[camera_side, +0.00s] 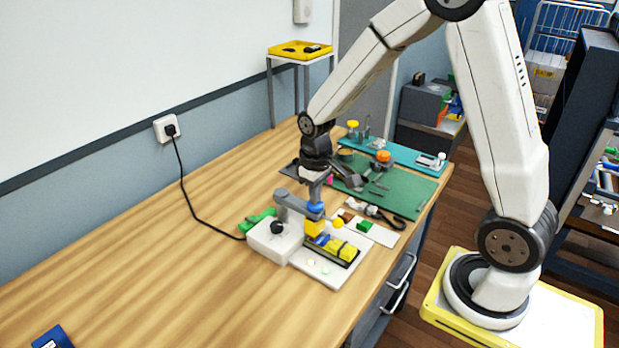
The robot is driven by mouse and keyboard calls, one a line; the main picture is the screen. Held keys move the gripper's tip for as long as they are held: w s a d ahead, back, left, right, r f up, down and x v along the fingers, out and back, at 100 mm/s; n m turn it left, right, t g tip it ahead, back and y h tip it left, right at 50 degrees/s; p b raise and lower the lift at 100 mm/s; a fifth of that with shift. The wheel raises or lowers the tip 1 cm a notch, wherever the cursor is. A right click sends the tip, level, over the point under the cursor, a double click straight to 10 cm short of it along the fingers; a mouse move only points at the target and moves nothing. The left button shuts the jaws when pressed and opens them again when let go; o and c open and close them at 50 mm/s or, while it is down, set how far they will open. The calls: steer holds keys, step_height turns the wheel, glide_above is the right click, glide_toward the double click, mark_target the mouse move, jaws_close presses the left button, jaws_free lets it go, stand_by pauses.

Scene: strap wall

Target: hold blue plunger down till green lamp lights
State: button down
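The blue plunger (315,207) sits at the end of a grey bracket (291,204), above a yellow block (315,228). My gripper (316,192) points down right over the plunger. Its fingertips look to be at or just above the blue top; I cannot tell if they touch. The fingers are too small to show whether they are open or shut. Two small round spots, perhaps lamps, are on the front of the white base plate (312,279): a whitish one (311,262) and a pale greenish one (325,270). I cannot tell if either is lit.
A white box with a black knob (277,228) stands left of the bracket, its cord running to a wall socket (167,128). Yellow blocks lie in a dark tray (329,254). A green mat (402,194) with tools lies behind. The table's left part is mostly clear.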

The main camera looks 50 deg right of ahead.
steer(key=shift+s+f, duration=0.1)
steer(key=shift+s, duration=0.05)
steer(key=shift+r, duration=3.6)
steer(key=s+a+f+t, duration=0.2)
steer(key=s+a+f, duration=0.2)
steer(key=s, duration=0.5)
steer(key=shift+a+f+t, duration=0.3)
steer(key=shift+a+f, duration=0.1)
steer(key=shift+a, duration=0.6)
